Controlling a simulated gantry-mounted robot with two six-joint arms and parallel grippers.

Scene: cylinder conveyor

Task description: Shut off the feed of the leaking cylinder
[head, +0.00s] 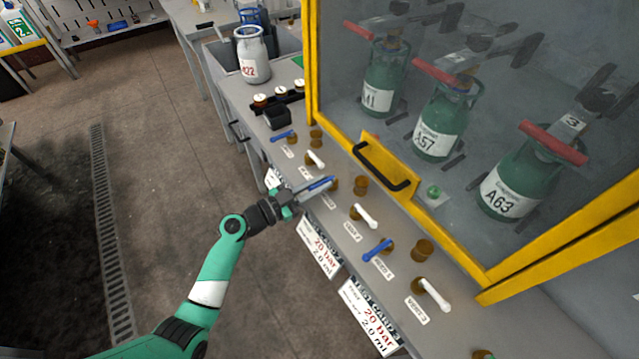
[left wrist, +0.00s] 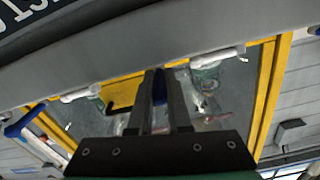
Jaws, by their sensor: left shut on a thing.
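Three green gas cylinders stand behind the glass of a yellow-framed cabinet: one (head: 383,88) whose label I read only in part, A57 (head: 440,125) and A63 (head: 520,180). I cannot tell which leaks. A row of blue and white levers runs along the ledge in front. My left gripper (head: 305,194) is shut on the middle blue lever (head: 321,184), which also shows between the fingers in the left wrist view (left wrist: 159,88). The other blue levers are the far one (head: 283,136) and the near one (head: 377,250). My right gripper is not in view.
White levers (head: 365,215) and brass fittings (head: 424,249) alternate with the blue levers. The cabinet has a black handle (head: 381,166). A grey cylinder marked in red (head: 252,56) stands at the back beside a small black box (head: 277,116). The floor at left is clear.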

